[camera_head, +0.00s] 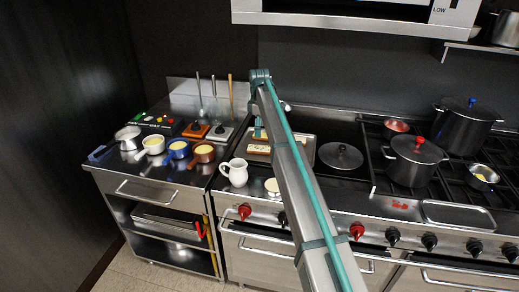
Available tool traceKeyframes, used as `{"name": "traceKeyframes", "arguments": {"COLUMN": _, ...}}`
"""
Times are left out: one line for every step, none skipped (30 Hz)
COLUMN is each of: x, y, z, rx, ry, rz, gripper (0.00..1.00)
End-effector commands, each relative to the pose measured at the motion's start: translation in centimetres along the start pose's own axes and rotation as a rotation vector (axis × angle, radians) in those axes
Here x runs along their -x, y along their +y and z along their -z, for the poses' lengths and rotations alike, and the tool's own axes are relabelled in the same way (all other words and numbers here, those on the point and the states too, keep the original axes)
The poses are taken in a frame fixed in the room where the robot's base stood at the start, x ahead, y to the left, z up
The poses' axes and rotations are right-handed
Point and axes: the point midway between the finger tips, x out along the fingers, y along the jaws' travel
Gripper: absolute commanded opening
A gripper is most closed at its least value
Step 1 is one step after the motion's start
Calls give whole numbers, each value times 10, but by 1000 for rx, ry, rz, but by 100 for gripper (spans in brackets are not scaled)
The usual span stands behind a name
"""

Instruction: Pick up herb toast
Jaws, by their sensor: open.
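A metal tray (308,146) lies on the stove top at the middle, partly hidden behind my arm. A pale, brown-edged piece that looks like the herb toast (257,149) lies in its left part; it is small, and its details cannot be made out. My arm rises from the bottom and bends down at its top. My gripper (259,136) shows as a small teal part just above the tray's left side, above the toast. It is open, but its fingertips are mostly hidden by the arm, and whether it touches anything cannot be told.
A white jug (233,172) and a small cream-filled bowl (272,187) stand in front of the tray. A round lid (341,156) lies to its right, with pots (413,162) beyond. Several small pans (202,153) stand on the left counter. A hood (355,16) hangs above.

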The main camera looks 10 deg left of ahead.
Motion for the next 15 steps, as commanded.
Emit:
{"name": "traceKeyframes", "arguments": {"x": -7, "y": -1, "z": 0, "rx": 0, "ry": 0, "rz": 1, "gripper": 84}}
{"name": "traceKeyframes", "arguments": {"x": -12, "y": -1, "z": 0, "rx": 1, "ry": 0, "rz": 1, "gripper": 84}}
{"name": "traceKeyframes", "arguments": {"x": -17, "y": -1, "z": 0, "rx": 1, "ry": 0, "rz": 1, "gripper": 84}}
{"name": "traceKeyframes", "arguments": {"x": -21, "y": -1, "z": 0, "rx": 1, "ry": 0, "rz": 1, "gripper": 84}}
{"name": "traceKeyframes", "arguments": {"x": -26, "y": -1, "z": 0, "rx": 1, "ry": 1, "rz": 1, "gripper": 84}}
{"name": "traceKeyframes", "arguments": {"x": -31, "y": -1, "z": 1, "rx": 1, "ry": 1, "rz": 0, "gripper": 84}}
{"name": "traceKeyframes", "arguments": {"x": -34, "y": -1, "z": 1, "rx": 1, "ry": 1, "rz": 0, "gripper": 84}}
{"name": "traceKeyframes", "arguments": {"x": -37, "y": -1, "z": 1, "rx": 1, "ry": 1, "rz": 0, "gripper": 84}}
{"name": "traceKeyframes", "arguments": {"x": -39, "y": -1, "z": 1, "rx": 1, "ry": 1, "rz": 0, "gripper": 84}}
{"name": "traceKeyframes", "arguments": {"x": -41, "y": -1, "z": 1, "rx": 1, "ry": 1, "rz": -1, "gripper": 84}}
{"name": "traceKeyframes", "arguments": {"x": -42, "y": 0, "z": 1, "rx": 1, "ry": 2, "rz": -1, "gripper": 84}}
{"name": "traceKeyframes", "arguments": {"x": -43, "y": 0, "z": 1, "rx": 1, "ry": 2, "rz": -1, "gripper": 84}}
{"name": "traceKeyframes", "arguments": {"x": -45, "y": 0, "z": 1, "rx": 1, "ry": 2, "rz": -1, "gripper": 84}}
{"name": "traceKeyframes", "arguments": {"x": -47, "y": -1, "z": 1, "rx": 1, "ry": 2, "rz": -1, "gripper": 84}}
{"name": "traceKeyframes", "arguments": {"x": -50, "y": -1, "z": 2, "rx": 1, "ry": 2, "rz": -1, "gripper": 84}}
